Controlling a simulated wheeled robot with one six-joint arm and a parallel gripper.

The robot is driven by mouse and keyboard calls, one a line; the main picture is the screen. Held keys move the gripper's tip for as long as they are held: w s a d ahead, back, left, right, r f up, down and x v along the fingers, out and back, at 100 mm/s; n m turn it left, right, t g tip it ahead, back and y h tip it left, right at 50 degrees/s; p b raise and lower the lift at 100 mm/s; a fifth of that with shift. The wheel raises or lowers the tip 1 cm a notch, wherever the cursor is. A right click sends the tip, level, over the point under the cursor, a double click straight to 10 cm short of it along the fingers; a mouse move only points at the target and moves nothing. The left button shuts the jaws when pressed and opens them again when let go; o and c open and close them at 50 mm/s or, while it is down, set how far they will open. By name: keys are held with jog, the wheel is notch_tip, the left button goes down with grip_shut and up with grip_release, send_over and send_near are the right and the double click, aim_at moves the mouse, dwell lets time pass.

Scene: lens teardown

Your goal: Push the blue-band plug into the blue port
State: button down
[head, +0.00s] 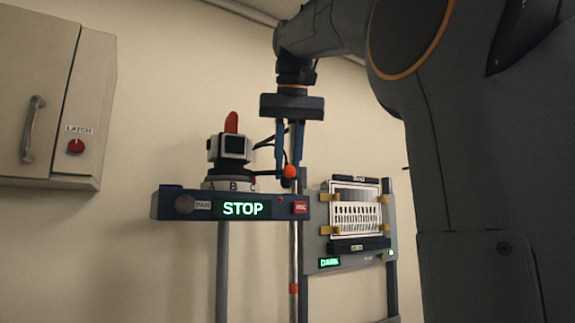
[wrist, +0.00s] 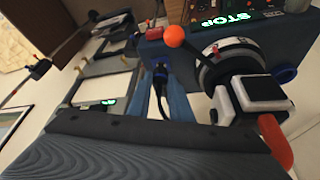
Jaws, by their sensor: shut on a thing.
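My gripper (head: 288,178) points down beside the right end of the dark console, its blue fingers close together. In the wrist view my gripper (wrist: 161,90) is shut on a small dark plug (wrist: 160,73) with a bluish band, and a black cable trails from it. The plug is at the console's side; whether it touches anything there I cannot tell. A blue ring (wrist: 284,73), possibly the blue port, shows beyond the camera-like device in the wrist view. No blue port can be made out in the head view.
An orange ball (head: 289,172) on a thin arm is close to my fingers. The white-and-black device (head: 236,148) with a red fin stands on the console (head: 170,206), which reads STOP. A grey rack panel (head: 315,225) stands right; a wall cabinet (head: 45,70) hangs left.

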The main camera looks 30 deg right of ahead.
jog(key=shift+f+b, duration=0.45)
jog(key=shift+f, duration=0.15)
jog(key=c, duration=1.5)
grip_release()
jog(key=shift+c, duration=0.2)
jog(key=v, duration=0.7)
jog(key=shift+s+r, duration=0.2)
jog(key=shift+r, duration=0.15)
